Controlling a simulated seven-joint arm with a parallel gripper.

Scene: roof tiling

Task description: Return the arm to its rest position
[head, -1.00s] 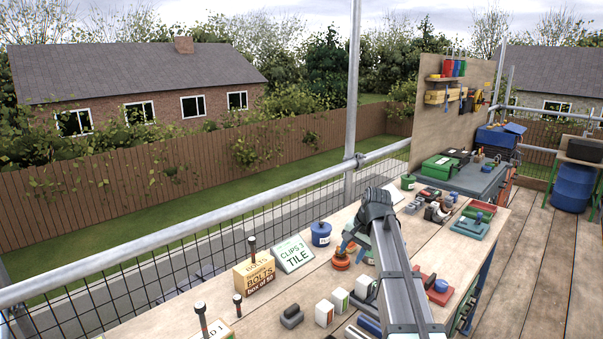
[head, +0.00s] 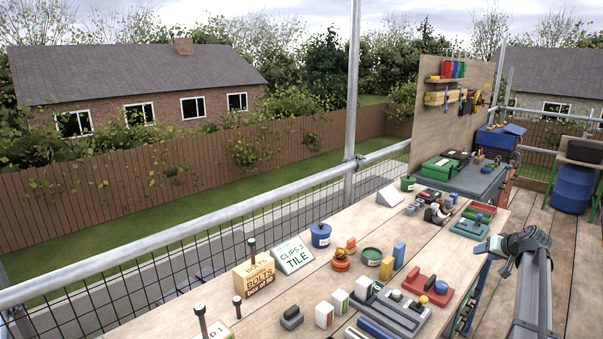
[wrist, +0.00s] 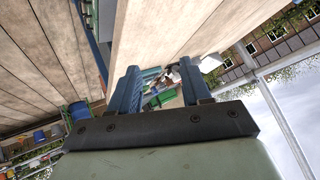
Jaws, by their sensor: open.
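My gripper (head: 484,247) shows in the head view at the right edge of the workbench, at the end of my grey arm, over or beside the deck boards. In the wrist view my gripper (wrist: 166,92) has its two blue fingers apart with nothing held between them. Behind the gap, far off, lie a green case (wrist: 163,98) and other bench items.
The wooden workbench (head: 300,300) holds a bolts box (head: 254,275), a clips sign (head: 293,255), a blue pot (head: 320,235), a green tin (head: 371,257) and a red tray (head: 428,288). A scaffold rail (head: 200,232) runs along the left. Deck boards (head: 575,270) are clear at right.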

